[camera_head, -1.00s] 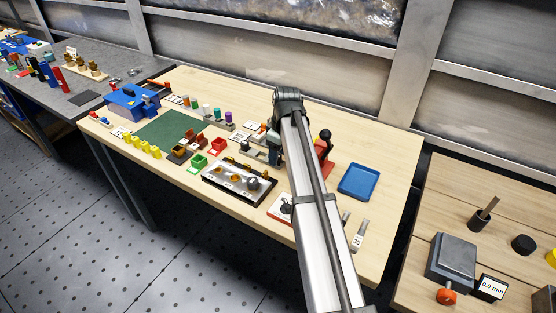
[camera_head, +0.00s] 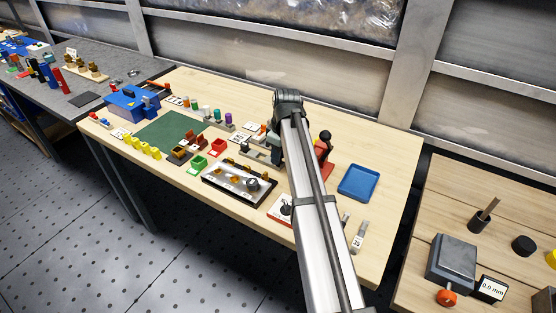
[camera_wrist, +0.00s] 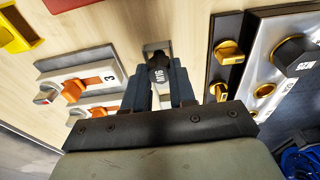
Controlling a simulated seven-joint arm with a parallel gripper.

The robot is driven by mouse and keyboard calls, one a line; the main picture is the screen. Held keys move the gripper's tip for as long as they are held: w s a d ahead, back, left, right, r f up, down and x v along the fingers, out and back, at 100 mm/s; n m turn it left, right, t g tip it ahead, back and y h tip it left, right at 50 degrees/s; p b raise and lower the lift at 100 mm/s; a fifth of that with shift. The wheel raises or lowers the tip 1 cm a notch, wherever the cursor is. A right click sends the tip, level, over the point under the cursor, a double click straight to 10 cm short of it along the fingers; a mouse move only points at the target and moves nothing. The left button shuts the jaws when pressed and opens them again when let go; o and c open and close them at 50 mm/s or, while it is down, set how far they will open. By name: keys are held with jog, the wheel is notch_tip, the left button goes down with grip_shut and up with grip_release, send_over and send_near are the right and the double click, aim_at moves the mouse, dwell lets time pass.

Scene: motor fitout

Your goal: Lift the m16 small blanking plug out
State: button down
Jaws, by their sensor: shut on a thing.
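My gripper (camera_wrist: 160,82) is shut on a black plug (camera_wrist: 158,73) marked M16, held between its two dark fingers in the wrist view. Behind the plug is a small grey holder (camera_wrist: 156,47), partly hidden by the plug and fingers. I cannot tell whether the plug is clear of the holder. In the head view my gripper (camera_head: 276,155) is low over the table, partly hidden by my arm, and the plug cannot be made out there.
A framed metal panel (camera_head: 228,183) with brass fittings and a dark hex plug lies close by; it is at right in the wrist view. White blocks with orange pieces (camera_wrist: 82,82) are at left. A blue tray (camera_head: 357,183) and a red stand (camera_head: 324,171) stand right of my arm.

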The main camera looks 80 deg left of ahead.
notch_tip(320, 180, up, 10)
dwell(0.6)
